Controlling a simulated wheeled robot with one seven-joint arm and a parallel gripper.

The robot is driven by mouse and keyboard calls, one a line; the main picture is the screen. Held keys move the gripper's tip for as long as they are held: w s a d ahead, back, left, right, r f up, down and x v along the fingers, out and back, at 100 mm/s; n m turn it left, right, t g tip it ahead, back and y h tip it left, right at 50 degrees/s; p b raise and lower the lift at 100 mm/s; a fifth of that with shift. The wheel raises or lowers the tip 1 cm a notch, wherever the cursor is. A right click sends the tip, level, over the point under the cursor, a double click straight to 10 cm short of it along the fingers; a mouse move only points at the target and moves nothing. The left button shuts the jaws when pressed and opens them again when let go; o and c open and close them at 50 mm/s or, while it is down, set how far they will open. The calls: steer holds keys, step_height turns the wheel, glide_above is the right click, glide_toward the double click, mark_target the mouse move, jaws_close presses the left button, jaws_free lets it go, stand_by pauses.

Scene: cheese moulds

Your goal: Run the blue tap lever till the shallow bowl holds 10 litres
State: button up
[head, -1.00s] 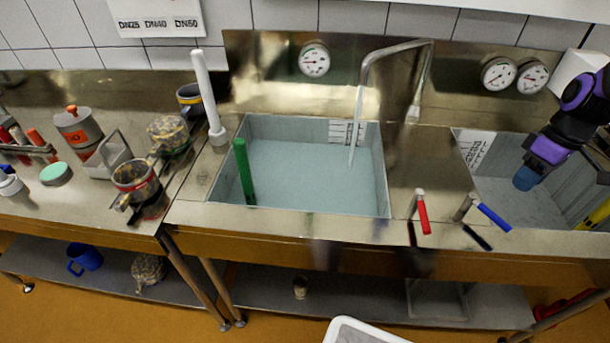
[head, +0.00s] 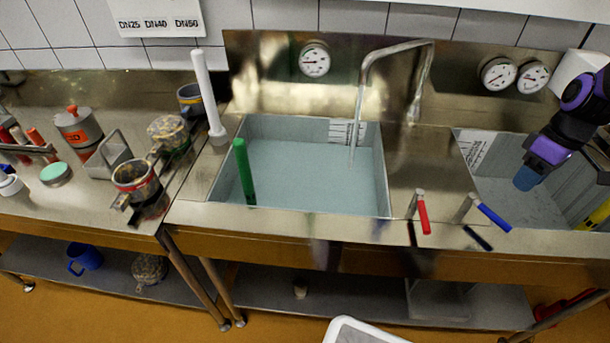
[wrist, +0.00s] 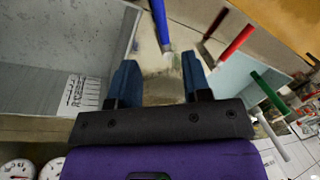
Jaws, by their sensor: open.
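The blue tap lever (head: 493,217) sits on the front rim of the steel sink, its handle slanting down to the right. My gripper (head: 526,178) is over the right basin (head: 510,200), behind the lever and apart from it. In the wrist view my open, empty gripper (wrist: 159,78) points towards the blue lever (wrist: 160,25), which shows beyond the fingertips. The left basin (head: 389,198) holds pale water, and a thin stream runs into it from the bent spout (head: 392,50). I cannot tell which basin is the shallow bowl. The scale markings are too small to read.
A red lever (head: 423,213) stands left of the blue one. A green upright rod (head: 244,172) stands in the left basin. Dial gauges (head: 314,60) line the backsplash. A white standing pipe (head: 207,95) and several pots and tools crowd the left counter.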

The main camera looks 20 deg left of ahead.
steer(key=f, duration=0.3)
steer(key=s+f, duration=0.1)
steer(key=f, duration=0.3)
steer(key=s+f, duration=0.1)
steer(key=f, duration=0.2)
steer(key=shift+a+f, duration=0.3)
steer(key=shift+a, duration=0.1)
jaws_close()
